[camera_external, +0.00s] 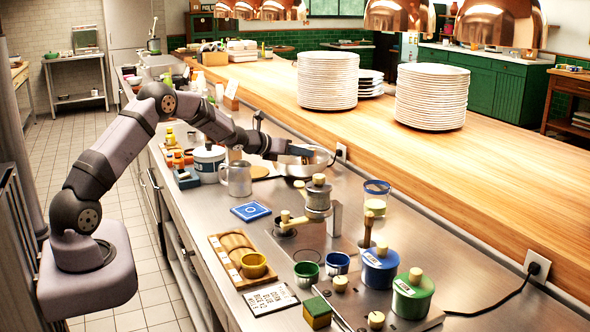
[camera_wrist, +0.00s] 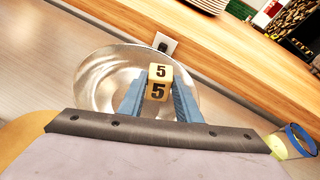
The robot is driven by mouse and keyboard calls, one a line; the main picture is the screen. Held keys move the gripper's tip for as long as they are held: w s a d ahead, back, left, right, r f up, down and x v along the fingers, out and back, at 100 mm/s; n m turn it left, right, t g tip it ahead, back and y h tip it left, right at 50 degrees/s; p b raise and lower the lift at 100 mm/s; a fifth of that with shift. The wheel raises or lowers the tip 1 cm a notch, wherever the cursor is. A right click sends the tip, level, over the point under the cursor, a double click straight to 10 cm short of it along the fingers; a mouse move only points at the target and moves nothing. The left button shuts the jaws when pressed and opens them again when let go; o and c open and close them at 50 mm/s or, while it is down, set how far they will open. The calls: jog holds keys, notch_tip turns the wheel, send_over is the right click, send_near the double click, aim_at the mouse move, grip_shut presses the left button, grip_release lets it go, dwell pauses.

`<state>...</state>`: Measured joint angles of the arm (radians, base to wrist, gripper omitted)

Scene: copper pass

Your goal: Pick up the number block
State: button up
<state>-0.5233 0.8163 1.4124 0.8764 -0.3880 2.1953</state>
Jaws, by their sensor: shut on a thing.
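The number block (camera_wrist: 159,82) is a small pale yellow cube with a black 5 on each of two visible faces. In the wrist view it sits between the two blue fingers of my gripper (camera_wrist: 158,98), which is shut on it. Behind and below the block is a round metal bowl (camera_wrist: 103,75). In the external view my gripper (camera_external: 303,152) is over the metal bowl (camera_external: 302,168) near the back edge of the steel counter. The block is too small to make out clearly there.
A metal mug (camera_external: 238,178) and a blue tile (camera_external: 251,211) are left of and in front of the bowl. A coffee grinder (camera_external: 318,198) and a glass jar (camera_external: 376,195) stand to the right. A raised wooden shelf (camera_external: 480,170) runs behind, with plate stacks (camera_external: 328,80).

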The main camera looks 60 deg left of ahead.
notch_tip(320, 180, up, 8)
jog(key=p, duration=0.2)
jog(key=s+a+f+y, duration=0.1)
jog(key=s+a+f, duration=0.15)
jog(key=a, duration=0.55)
jog(key=d+r+m+h, duration=0.2)
jog(key=d+m+h, duration=0.2)
jog(key=d+m, duration=0.15)
jog(key=shift+n, duration=0.25)
jog(key=shift+w+f, duration=0.2)
jog(key=shift+f, duration=4.55)
jog(key=shift+f, duration=0.35)
jog(key=o, duration=0.9)
jog(key=shift+c, duration=0.2)
jog(key=shift+s, duration=0.1)
